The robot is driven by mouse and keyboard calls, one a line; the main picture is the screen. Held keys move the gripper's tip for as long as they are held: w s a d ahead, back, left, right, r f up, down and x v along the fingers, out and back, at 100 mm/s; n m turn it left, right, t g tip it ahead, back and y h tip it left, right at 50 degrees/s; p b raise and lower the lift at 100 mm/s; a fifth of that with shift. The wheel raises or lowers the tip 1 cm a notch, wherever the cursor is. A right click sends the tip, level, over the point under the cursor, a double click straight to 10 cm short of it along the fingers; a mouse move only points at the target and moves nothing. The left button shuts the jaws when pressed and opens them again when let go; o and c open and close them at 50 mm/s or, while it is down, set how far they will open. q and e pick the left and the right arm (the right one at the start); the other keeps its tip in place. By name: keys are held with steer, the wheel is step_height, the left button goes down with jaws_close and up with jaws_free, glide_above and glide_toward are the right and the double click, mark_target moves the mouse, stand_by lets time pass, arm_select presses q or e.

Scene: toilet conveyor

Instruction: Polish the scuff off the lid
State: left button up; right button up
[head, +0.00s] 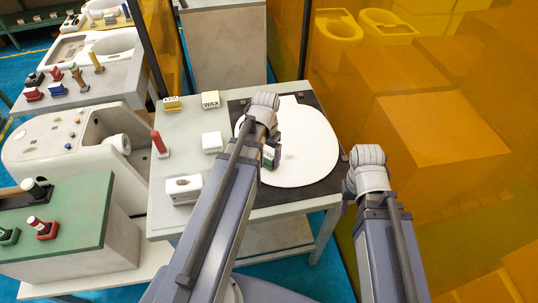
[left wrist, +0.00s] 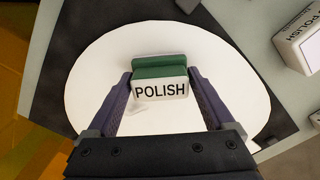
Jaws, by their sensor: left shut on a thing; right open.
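A white oval lid (head: 312,140) lies flat on a dark mat on the grey table. My left gripper (head: 271,148) is over the lid's left part, shut on a white-and-green block (head: 268,157). In the left wrist view the block (left wrist: 160,88) reads POLISH and sits between the dark fingers (left wrist: 162,92). I cannot tell whether it touches the lid (left wrist: 235,75). A small faint grey mark (left wrist: 138,107) shows on the lid just below the block in that view. My right gripper (head: 350,182) is open beside the table's right edge, apart from the lid; its fingertips are mostly hidden.
On the table's left side are a white WAX block (head: 210,100), a yellow-topped block (head: 172,103), a white block (head: 212,142), a red-handled tool (head: 159,145) and a white box (head: 183,190). The dark mat (head: 325,187) surrounds the lid. An orange see-through screen (head: 420,100) stands on the right.

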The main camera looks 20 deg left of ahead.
arm_select(q)
steer(key=shift+w+d, duration=0.55)
steer(key=shift+d, duration=0.25)
steer(key=shift+w+d, duration=0.5)
steer(key=shift+d, duration=0.25)
steer(key=shift+w+d+f, duration=0.1)
steer(key=shift+w+d, duration=0.4)
steer(key=shift+d, duration=0.25)
steer(key=shift+w+d, duration=0.45)
steer(key=shift+d, duration=0.25)
steer(key=shift+w+d, duration=0.1)
steer(key=shift+w+d, duration=0.55)
steer(key=shift+d, duration=0.15)
steer(key=shift+w+d, duration=0.5)
steer(key=shift+d, duration=0.2)
steer(key=shift+s, duration=0.1)
